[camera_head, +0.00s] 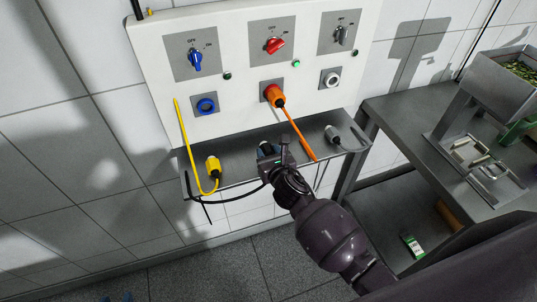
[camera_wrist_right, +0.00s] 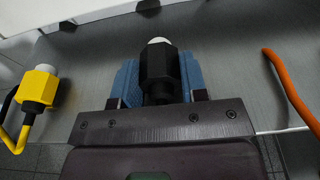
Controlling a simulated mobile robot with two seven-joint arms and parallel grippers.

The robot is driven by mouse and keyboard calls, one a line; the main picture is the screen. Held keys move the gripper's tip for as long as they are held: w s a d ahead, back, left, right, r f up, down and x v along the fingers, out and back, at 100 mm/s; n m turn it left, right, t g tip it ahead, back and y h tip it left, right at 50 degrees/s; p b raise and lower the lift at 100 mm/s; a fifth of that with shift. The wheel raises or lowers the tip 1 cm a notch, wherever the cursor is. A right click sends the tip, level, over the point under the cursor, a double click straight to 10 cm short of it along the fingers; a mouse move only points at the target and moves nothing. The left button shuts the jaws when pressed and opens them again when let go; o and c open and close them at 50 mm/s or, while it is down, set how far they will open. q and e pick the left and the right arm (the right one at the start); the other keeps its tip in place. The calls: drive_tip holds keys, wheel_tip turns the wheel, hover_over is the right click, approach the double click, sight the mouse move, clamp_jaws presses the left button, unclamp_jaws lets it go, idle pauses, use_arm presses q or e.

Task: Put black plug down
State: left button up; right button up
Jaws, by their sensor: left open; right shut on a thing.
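The black plug (camera_wrist_right: 158,72) with a pale tip sits between the blue finger pads of my right gripper (camera_wrist_right: 158,85). In the head view, my right gripper (camera_head: 268,152) is at the grey shelf below the panel, shut on the black plug. The plug is mostly hidden there, and a black cable trails left from it. I cannot tell whether the plug touches the shelf (camera_head: 235,153).
A yellow plug (camera_head: 213,167) stands left on the shelf, and a grey plug (camera_head: 332,134) right. An orange plug (camera_head: 273,93) is in the red socket, its cable (camera_head: 300,135) hanging close right of my gripper. The blue socket (camera_head: 206,105) and white socket (camera_head: 331,78) are empty.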

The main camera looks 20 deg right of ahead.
drive_tip(key=shift+f, duration=0.3)
drive_tip(key=o, duration=1.1)
drive_tip(key=shift+r, duration=0.1)
drive_tip(key=shift+r, duration=0.25)
drive_tip(key=shift+s+r, duration=0.1)
drive_tip(key=shift+s, duration=0.2)
drive_tip(key=shift+p+v, duration=0.55)
drive_tip(key=shift+v, duration=5.15)
